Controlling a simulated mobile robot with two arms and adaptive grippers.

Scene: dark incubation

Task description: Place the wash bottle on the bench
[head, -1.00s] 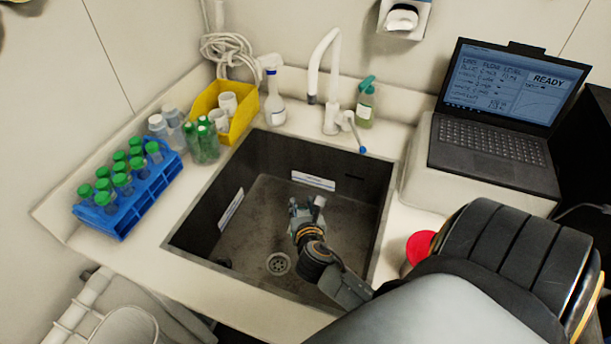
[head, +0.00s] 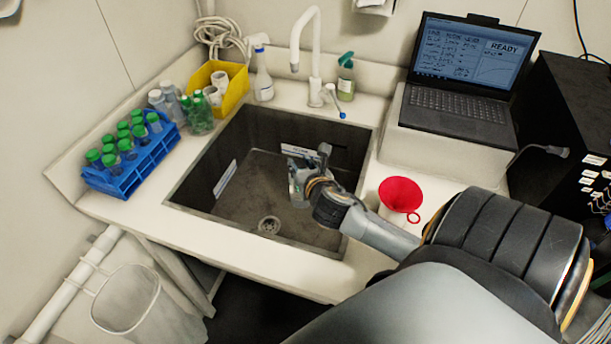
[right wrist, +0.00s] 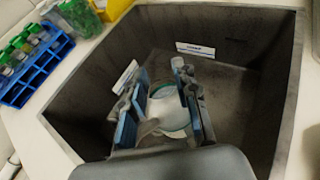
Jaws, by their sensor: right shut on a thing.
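My right gripper (head: 306,178) reaches over the dark sink (head: 262,188) from the right, its fingers within the sink's outline. In the right wrist view, the blue-padded fingers (right wrist: 163,112) are shut on a whitish, translucent thing (right wrist: 168,109), which I take for the wash bottle. Its full shape and its lower end are hidden by the fingers and my wrist. In the head view it is mostly hidden behind the gripper. The white bench (head: 150,216) surrounds the sink. My left gripper is not in view.
A blue rack (head: 130,172) of green-capped tubes and a yellow bin (head: 236,94) stand left. A spray bottle (head: 263,80), tap (head: 316,60) and green pump bottle (head: 346,82) stand behind. A red funnel (head: 400,195) and laptop (head: 462,108) are right. The bench's front-left strip is clear.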

